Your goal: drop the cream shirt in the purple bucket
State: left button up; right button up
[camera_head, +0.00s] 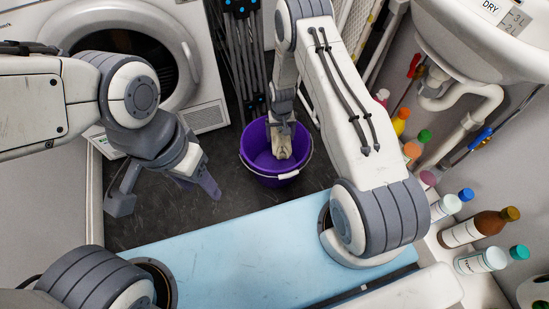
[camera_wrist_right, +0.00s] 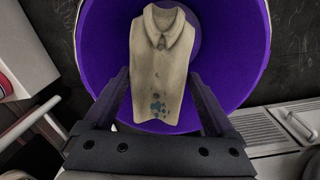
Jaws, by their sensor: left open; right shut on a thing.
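The purple bucket (camera_head: 262,167) stands on the dark floor in the middle of the head view, with a pale handle at its front rim. It fills much of the right wrist view (camera_wrist_right: 235,50). The cream shirt (camera_wrist_right: 160,62) has a collar, buttons and bluish-green stains. It hangs over the bucket's opening, and also shows in the head view (camera_head: 282,145). My right gripper (camera_wrist_right: 160,92) is shut on the shirt's lower part, above the bucket. My left gripper (camera_head: 165,198) is open and empty, left of the bucket, in front of the dryer.
The white dryer (camera_head: 208,117) stands at the back left. A white sink (camera_head: 490,40) with its drainpipe is at upper right. Several bottles (camera_head: 478,228) line the right side. Dark floor (camera_head: 225,195) is clear around the bucket's front left.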

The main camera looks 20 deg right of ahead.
jog(key=o, duration=1.2)
jog(key=shift+c, duration=0.2)
notch_tip(320, 180, up, 11)
jog(key=p, duration=0.4)
jog(key=shift+f, duration=0.2)
